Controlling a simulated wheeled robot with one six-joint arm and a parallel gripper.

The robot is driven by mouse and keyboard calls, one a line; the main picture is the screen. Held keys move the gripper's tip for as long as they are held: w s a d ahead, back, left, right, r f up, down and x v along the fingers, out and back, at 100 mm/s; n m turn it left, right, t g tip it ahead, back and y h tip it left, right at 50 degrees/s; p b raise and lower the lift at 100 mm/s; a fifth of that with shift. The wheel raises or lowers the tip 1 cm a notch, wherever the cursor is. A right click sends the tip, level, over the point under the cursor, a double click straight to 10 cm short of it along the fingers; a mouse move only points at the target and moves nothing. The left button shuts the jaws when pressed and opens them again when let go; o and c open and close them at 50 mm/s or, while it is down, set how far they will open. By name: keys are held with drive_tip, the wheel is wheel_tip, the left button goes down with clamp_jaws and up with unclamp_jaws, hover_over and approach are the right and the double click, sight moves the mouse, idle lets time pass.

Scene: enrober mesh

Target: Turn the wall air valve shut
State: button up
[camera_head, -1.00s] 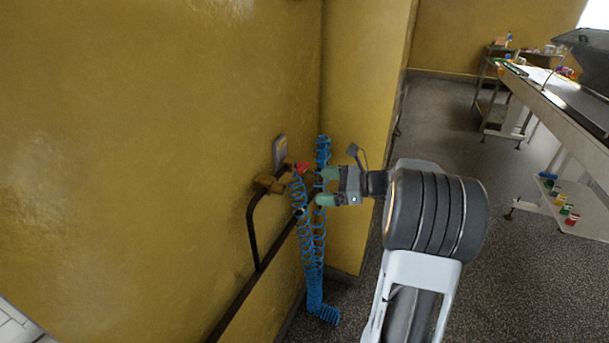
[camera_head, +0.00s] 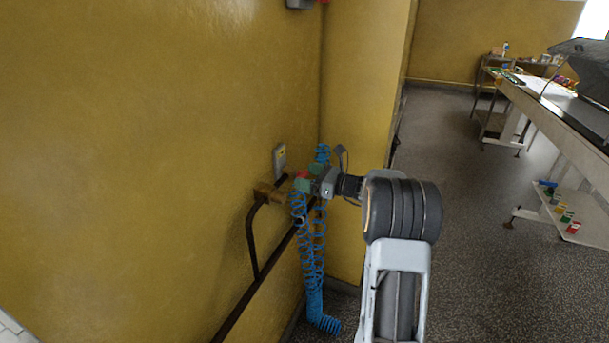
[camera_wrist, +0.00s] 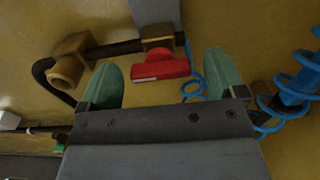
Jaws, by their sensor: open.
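The air valve's red handle (camera_wrist: 160,66) shows in the wrist view, below a brass fitting (camera_wrist: 158,38) on a dark pipe along the yellow wall. In the head view the red handle (camera_head: 302,175) is small and partly covered by my gripper. My gripper (camera_wrist: 165,80) is open, with one green fingertip on each side of the red handle in the wrist view. I see gaps between the handle and both fingertips. I cannot tell how far the fingertips reach in depth. My gripper (camera_head: 308,182) is at the valve in the head view.
A blue coiled hose (camera_head: 312,245) hangs under the valve; its coils (camera_wrist: 288,95) lie close to the right finger. A grey plate (camera_head: 280,158) is on the wall above. A wall corner stands just right. A long table (camera_head: 560,125) and open floor (camera_head: 470,220) lie further right.

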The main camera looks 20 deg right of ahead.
drive_tip(key=shift+x, duration=0.85)
drive_tip(key=shift+c, duration=0.3)
